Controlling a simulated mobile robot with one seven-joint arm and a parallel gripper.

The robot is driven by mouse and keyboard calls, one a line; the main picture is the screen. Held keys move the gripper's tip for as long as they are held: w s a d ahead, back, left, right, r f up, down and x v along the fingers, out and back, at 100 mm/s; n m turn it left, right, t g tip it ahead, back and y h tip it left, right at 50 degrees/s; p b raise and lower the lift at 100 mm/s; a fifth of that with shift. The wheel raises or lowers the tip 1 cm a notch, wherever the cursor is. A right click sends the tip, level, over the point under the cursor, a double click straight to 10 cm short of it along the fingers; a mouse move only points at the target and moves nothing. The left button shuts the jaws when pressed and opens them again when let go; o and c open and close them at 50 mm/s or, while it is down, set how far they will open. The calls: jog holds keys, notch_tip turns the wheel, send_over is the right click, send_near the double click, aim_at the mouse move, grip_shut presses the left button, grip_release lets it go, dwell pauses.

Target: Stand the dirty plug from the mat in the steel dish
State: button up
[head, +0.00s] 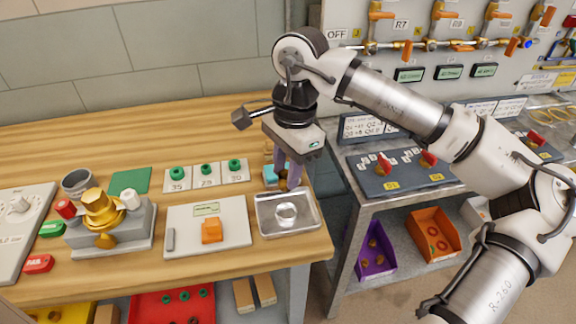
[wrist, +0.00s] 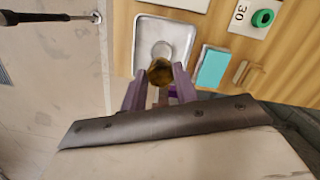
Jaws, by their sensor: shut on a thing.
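My gripper (wrist: 160,82) is shut on a brown-gold plug (wrist: 160,70), held between its purple fingertips. In the head view my gripper (head: 289,186) points down at the back edge of the steel dish; the plug is hard to make out there.
A teal block (wrist: 212,66) and a small wooden piece (wrist: 240,72) lie beside the dish. A white board (head: 183,245) with an orange block (head: 211,231) is left of it. A brass valve (head: 102,208) stands further left. Numbered cards with green rings (head: 206,170) lie behind.

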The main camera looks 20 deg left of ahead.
jog(key=shift+f+b, duration=2.05)
jog(key=shift+f, duration=1.05)
jog(key=shift+b, duration=0.6)
jog(key=shift+f+b, duration=1.1)
jog(key=shift+b, duration=0.3)
dwell(0.5)
dwell(0.3)
jog(key=o, duration=1.1)
jog(key=shift+o, duration=0.2)
jog(key=shift+r, duration=0.1)
jog(key=shift+r+p, duration=2.45)
jog(key=shift+r, duration=1.5)
